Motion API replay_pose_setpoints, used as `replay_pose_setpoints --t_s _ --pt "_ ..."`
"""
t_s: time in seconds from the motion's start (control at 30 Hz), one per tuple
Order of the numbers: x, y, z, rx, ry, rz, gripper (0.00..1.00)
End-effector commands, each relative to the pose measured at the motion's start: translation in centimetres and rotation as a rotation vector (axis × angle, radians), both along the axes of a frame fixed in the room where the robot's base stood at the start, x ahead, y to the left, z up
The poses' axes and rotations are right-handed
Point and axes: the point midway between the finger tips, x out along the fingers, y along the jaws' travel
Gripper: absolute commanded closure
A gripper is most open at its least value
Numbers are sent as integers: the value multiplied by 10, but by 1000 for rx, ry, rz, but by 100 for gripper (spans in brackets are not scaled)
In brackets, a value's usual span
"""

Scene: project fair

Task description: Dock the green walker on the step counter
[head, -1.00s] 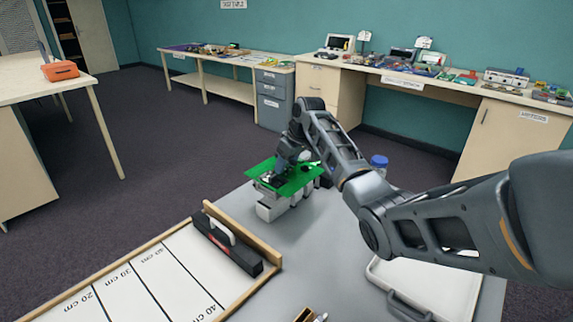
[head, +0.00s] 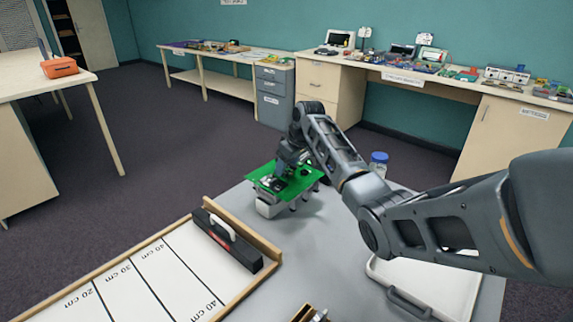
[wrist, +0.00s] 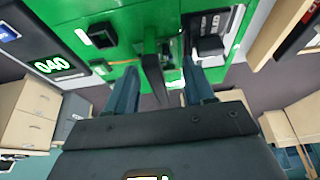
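The green walker (head: 298,187), a green board with dark parts on top and pale legs under it, is at the far end of the grey worktop. My gripper (head: 288,168) is over it. In the wrist view the walker (wrist: 120,18) fills the top, and the fingertips of my gripper (wrist: 160,68) reach down on both sides of a dark upright part; the contact itself is hard to see. A dark panel with a lit 040, likely the step counter (wrist: 52,66), lies just left of the board. In the head view it is mostly hidden by the walker.
A blue-capped jar (head: 379,163) stands right of the walker, close to my arm. A white tray (head: 450,285) is at front right.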

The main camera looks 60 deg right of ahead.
Motion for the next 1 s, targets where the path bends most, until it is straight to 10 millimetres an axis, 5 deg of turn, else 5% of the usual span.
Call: replay_pose_setpoints --t_s 0.23,0.57,1.0 --pt "0 0 0 0 0 0 24" --pt "0 -1 7 -1 0 1 24" --pt "-28 6 84 -3 -3 -1 24"
